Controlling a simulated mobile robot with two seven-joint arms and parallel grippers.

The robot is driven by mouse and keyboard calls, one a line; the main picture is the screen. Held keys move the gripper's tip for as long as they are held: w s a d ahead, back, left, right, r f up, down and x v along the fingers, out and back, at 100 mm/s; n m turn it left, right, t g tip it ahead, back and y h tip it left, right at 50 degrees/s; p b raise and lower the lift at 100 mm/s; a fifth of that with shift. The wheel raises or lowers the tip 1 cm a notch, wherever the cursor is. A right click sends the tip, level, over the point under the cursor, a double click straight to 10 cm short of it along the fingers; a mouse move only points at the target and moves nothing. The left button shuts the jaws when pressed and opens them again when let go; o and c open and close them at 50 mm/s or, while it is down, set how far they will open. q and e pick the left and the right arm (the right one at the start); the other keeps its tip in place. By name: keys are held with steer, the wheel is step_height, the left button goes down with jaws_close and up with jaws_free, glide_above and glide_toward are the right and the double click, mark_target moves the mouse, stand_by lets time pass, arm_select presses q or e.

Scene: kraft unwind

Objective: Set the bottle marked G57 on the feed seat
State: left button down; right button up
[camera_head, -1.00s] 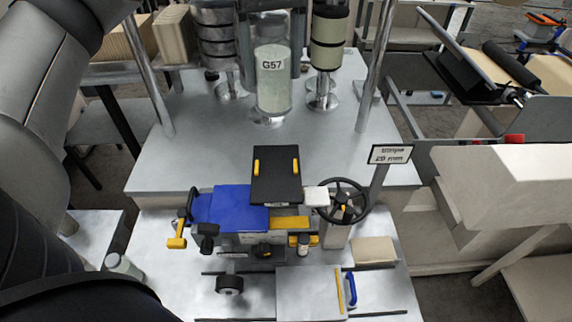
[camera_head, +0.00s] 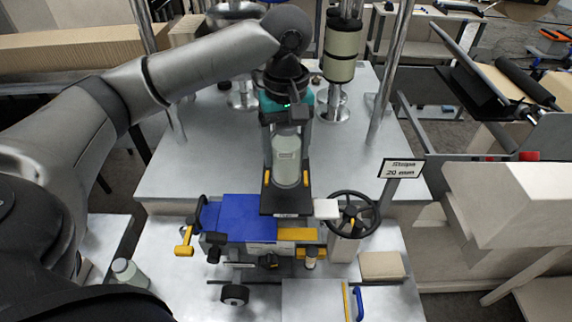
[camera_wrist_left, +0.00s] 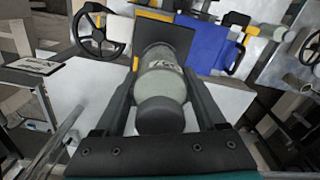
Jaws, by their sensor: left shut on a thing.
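My left gripper (camera_head: 287,140) is shut on a pale green bottle (camera_head: 287,165), with one finger on each side of it. The bottle is upright over the black plate with two yellow strips (camera_head: 268,198). I cannot tell whether its base touches the plate. The plate has a small label on its front edge, too small to read; it may be the feed seat. In the left wrist view the bottle (camera_wrist_left: 160,83) sits between the fingers, dark cap toward the camera, its label partly readable as "57". The plate (camera_wrist_left: 178,37) shows behind its base. My right gripper is not in view.
A blue block (camera_head: 235,218) is left of the plate and a black handwheel (camera_head: 351,214) to its right. A sign reading "Stripe 20 mm" (camera_head: 402,168) stands further right. Metal posts and rollers (camera_head: 341,45) stand behind. Another bottle (camera_head: 128,272) is at lower left.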

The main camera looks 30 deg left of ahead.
mark_target(286, 124)
arm_select(q)
steer(key=shift+f, duration=2.2)
jaws_free()
steer(key=shift+f, duration=0.1)
step_height(286, 124, up, 12)
steer(key=shift+r, duration=0.15)
